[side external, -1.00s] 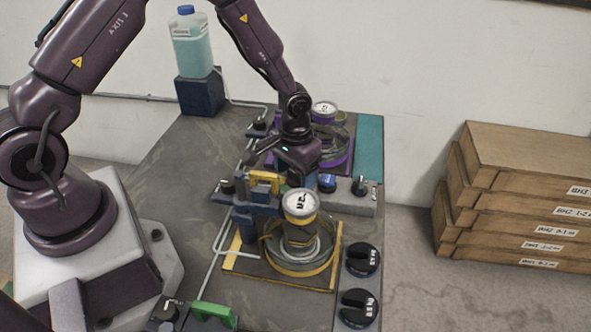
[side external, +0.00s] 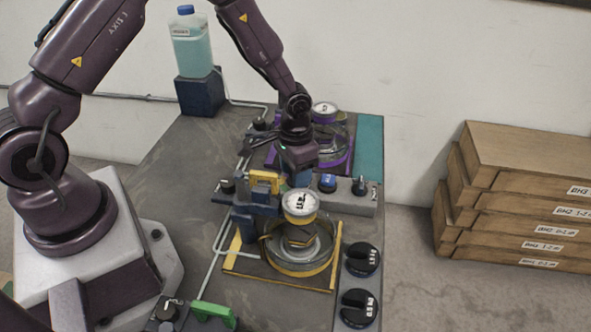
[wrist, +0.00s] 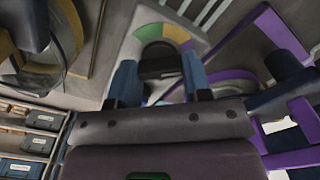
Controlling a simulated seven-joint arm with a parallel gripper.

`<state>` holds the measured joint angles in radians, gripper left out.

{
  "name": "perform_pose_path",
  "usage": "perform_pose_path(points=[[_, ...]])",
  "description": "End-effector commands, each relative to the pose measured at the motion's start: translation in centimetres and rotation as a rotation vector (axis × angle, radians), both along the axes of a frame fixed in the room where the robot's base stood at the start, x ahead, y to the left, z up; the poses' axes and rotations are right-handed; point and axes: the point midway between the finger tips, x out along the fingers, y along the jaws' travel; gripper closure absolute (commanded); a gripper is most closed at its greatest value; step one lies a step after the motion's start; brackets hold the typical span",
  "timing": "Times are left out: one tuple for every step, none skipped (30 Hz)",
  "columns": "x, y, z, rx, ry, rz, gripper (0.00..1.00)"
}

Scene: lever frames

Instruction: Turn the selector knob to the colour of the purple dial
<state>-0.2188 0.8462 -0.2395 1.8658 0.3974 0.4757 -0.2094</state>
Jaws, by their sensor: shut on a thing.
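My gripper (side external: 297,178) points down over the control strip between the purple and yellow stations. In the wrist view its two blue fingers (wrist: 159,82) are shut on the dark selector knob (wrist: 160,64). In the side view my gripper hides the knob. The purple station (side external: 350,152), with a ring and a can, stands just behind my gripper. I cannot make out a reading on a purple dial.
A yellow-framed station (side external: 300,285) with a can (side external: 300,203) stands close in front. A yellow handle (side external: 265,181) is just left of my gripper.

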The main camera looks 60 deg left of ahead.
Motion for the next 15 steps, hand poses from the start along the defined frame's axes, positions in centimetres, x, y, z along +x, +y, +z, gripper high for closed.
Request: perform_pose_path(points=[[-0.02,-0.02,0.07,0.000,0.001,0.000,0.48],[-0.02,-0.02,0.07,0.000,0.001,0.001,0.42],[-0.02,-0.02,0.06,0.000,0.001,0.001,0.32],[-0.02,-0.02,0.06,0.000,0.001,0.001,0.30],[-0.02,-0.02,0.06,0.000,0.001,0.001,0.30],[-0.02,-0.02,0.05,0.000,0.001,0.001,0.30],[-0.01,-0.01,0.05,0.000,0.001,0.001,0.30],[-0.01,-0.01,0.04,0.000,0.001,0.001,0.30],[-0.01,-0.01,0.04,0.000,0.001,0.002,0.30],[-0.01,-0.01,0.04,0.000,0.001,0.002,0.30],[-0.01,-0.01,0.04,0.000,0.001,0.002,0.30],[0.00,-0.01,0.11,0.000,0.000,0.002,0.30],[0.01,0.00,0.22,0.001,0.000,0.002,0.30],[0.03,0.01,0.40,0.001,-0.001,0.002,0.30],[0.06,0.02,0.76,0.001,-0.002,0.003,0.30]])
